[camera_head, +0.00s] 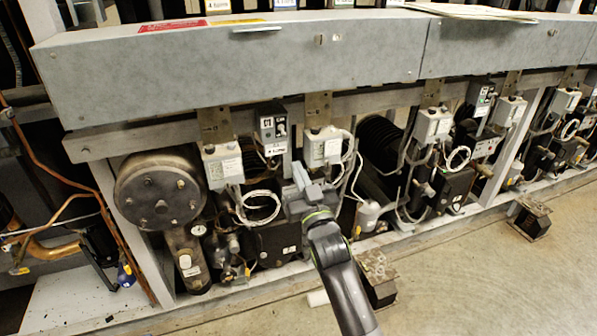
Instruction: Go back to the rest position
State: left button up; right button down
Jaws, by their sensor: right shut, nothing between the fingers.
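My right arm comes up from the bottom of the head view. Its right gripper (300,182) is shut and empty, in front of the compressor rack (230,60), just below a grey control box (325,147). I cannot tell whether it touches the box or the wires around it. My left gripper is not in view.
A round metal end cap (160,190) and a pressure gauge (198,230) are on the left. Looped white wires (262,208) hang beside the gripper. Dark foot blocks (377,278) stand by the rack's lower rail. The concrete floor (500,280) at right is mostly clear.

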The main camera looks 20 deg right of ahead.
jog(key=shift+w+f, duration=0.1)
